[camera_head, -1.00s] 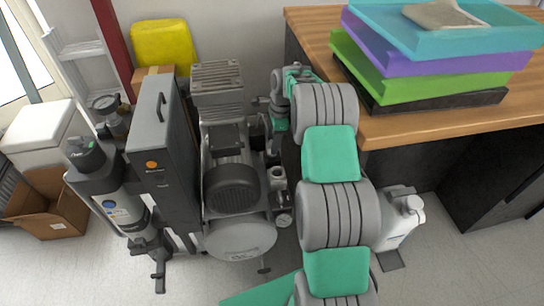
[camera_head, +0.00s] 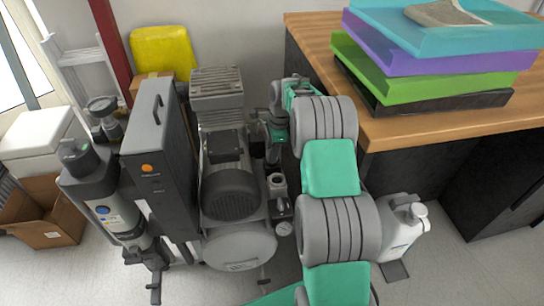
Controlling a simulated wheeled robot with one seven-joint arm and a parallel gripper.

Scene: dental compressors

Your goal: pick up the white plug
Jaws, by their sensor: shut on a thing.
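My gripper (camera_head: 273,156) is at the end of my grey and green arm, pointing down beside the compressor motor. It is small and dark in this view. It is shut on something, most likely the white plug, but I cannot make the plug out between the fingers. A pale upright pipe fitting (camera_head: 277,184) with a dark top stands just below the gripper, at the right side of the compressor (camera_head: 232,193). I cannot tell whether the gripper touches it.
A tall dark grey cabinet (camera_head: 160,165) and a filter cylinder (camera_head: 105,205) stand left of the compressor. A wooden bench (camera_head: 430,122) with stacked trays (camera_head: 440,62) is at the right. A white canister (camera_head: 402,228) stands on the floor beside my arm.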

